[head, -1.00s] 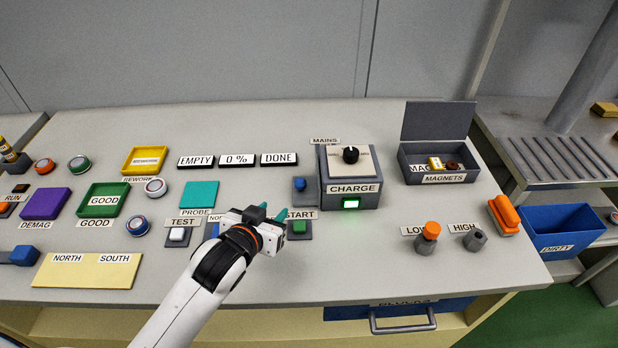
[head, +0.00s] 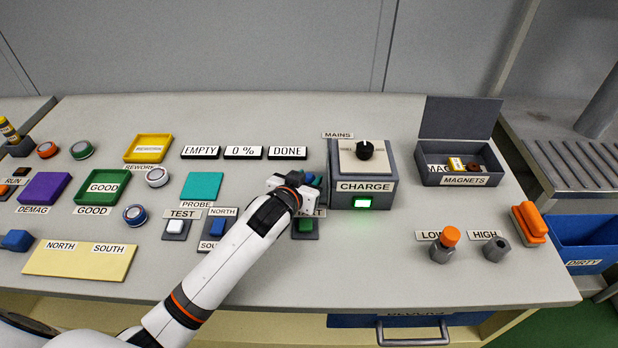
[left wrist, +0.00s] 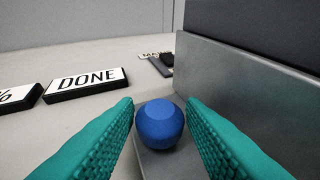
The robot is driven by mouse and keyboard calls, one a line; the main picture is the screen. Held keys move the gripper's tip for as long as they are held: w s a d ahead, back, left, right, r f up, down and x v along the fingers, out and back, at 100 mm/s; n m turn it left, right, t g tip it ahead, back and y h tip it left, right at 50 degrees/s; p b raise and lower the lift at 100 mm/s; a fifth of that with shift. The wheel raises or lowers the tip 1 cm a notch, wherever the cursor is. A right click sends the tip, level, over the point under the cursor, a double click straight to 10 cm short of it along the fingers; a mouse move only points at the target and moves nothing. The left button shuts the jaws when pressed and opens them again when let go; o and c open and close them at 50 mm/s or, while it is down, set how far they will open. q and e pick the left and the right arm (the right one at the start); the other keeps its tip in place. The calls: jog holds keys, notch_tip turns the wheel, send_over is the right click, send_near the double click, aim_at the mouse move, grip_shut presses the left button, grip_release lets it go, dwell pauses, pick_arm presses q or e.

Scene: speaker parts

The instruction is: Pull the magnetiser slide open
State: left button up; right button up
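The magnetiser (head: 363,198) is a grey box with a CHARGE label, a dial on top and a lit green light in front. Its slide has a round blue knob (left wrist: 160,124) on the box's left side, on a low grey strip. My left gripper (head: 315,180) is over this spot and largely hides the knob in the head view. In the left wrist view, its two teal fingers (left wrist: 160,125) are open, one on each side of the knob, with slim gaps. The grey side wall of the box (left wrist: 250,100) is close beside the right finger. My right gripper is not in view.
The START button (head: 305,225) is just in front of my left gripper. Display plates, including DONE (head: 288,153), lie behind and left. An open magnets box (head: 459,181) stands to the right. The bench front between START and the orange-topped post (head: 446,243) is clear.

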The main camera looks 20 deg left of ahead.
aim_at(256, 188)
pick_arm(q)
jog(key=shift+w+f, duration=0.2)
jog(key=shift+w, duration=0.35)
grip_shut()
jog(key=s+a+p, duration=0.1)
jog(key=a, duration=0.2)
jog(key=s+a+p, duration=0.1)
jog(key=a+p, duration=0.1)
jog(key=a, duration=0.2)
jog(key=s+a+p, duration=0.1)
jog(key=a+p, duration=0.1)
jog(key=a, duration=0.2)
jog(key=shift+s+a, duration=0.15)
jog(key=shift+s, duration=0.05)
jog(key=shift+s+a, duration=0.1)
jog(key=shift+a, duration=0.45)
